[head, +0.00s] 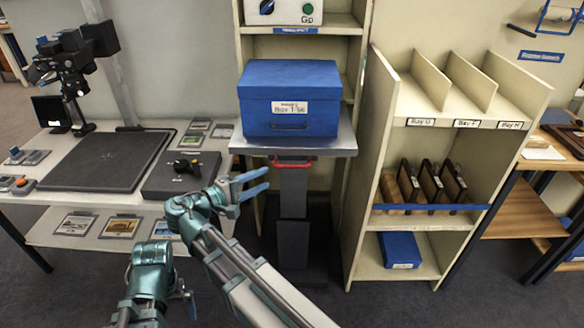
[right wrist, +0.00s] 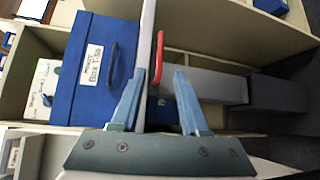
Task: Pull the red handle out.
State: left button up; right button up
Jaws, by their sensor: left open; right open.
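The red handle (head: 292,164) is a short bar under the front edge of a grey pull-out shelf (head: 337,145). In the right wrist view the red handle (right wrist: 158,57) lies just ahead of the fingertips, between their lines. My right gripper (head: 264,181) is open and empty, a little left of and below the handle in the head view; its two blue fingers also show in the right wrist view (right wrist: 159,78). My left gripper (head: 188,300) is low at the bottom left, far from the handle; its fingers are partly hidden by its own wrist.
A blue labelled box (head: 290,98) stands on the grey shelf above the handle. To the right is a cream rack (head: 447,110) with dark upright items and a blue box (head: 400,248). A table (head: 60,207) with a black mat and a dark control box (head: 182,174) stands left.

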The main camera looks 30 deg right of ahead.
aim_at(292, 167)
jog(key=b+x, duration=0.1)
jog(key=x, duration=1.1)
grip_shut()
dwell(1.1)
